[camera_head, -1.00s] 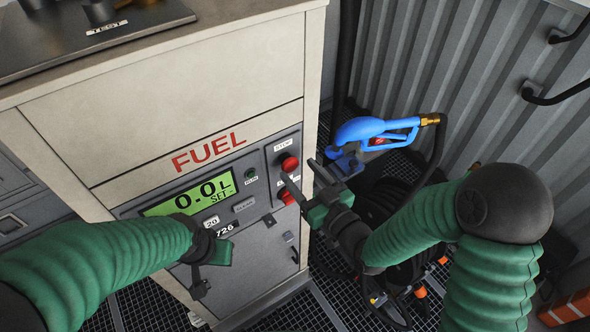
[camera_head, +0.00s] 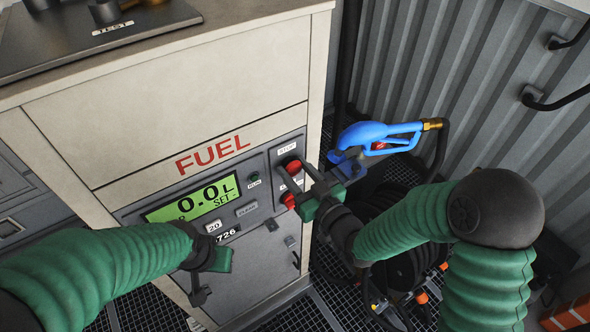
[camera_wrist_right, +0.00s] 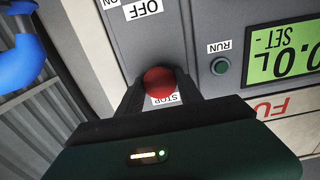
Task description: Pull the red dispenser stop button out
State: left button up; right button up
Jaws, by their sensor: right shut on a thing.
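The red stop button (camera_head: 293,166) sits under the STOP label at the upper right of the fuel dispenser's control panel (camera_head: 234,183). My right gripper (camera_head: 294,172) is shut on it, a finger on either side. In the right wrist view the red button (camera_wrist_right: 159,82) shows between the two dark fingers, with the STOP label just beside it. My left gripper (camera_head: 199,292) hangs in front of the dispenser's lower part, away from the button. Whether its fingers are open or shut is unclear.
A second red control (camera_head: 288,200) is just below the stop button. A green RUN button (camera_head: 254,178) and a lit display (camera_head: 193,200) are to the left. A blue fuel nozzle (camera_head: 372,136) hangs close on the right, above coiled black hose (camera_head: 405,268).

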jog(key=shift+s+d, duration=0.15)
jog(key=shift+d, duration=0.05)
jog(key=shift+s, duration=0.15)
jog(key=o, duration=1.3)
jog(key=shift+s+d, duration=0.1)
jog(key=shift+d, duration=0.1)
jog(key=b+v, duration=0.1)
jog(key=v, duration=0.3)
jog(key=shift+s, duration=0.2)
jog(key=p+v, duration=0.2)
jog(key=shift+s+d, duration=0.15)
jog(key=shift+d, duration=0.15)
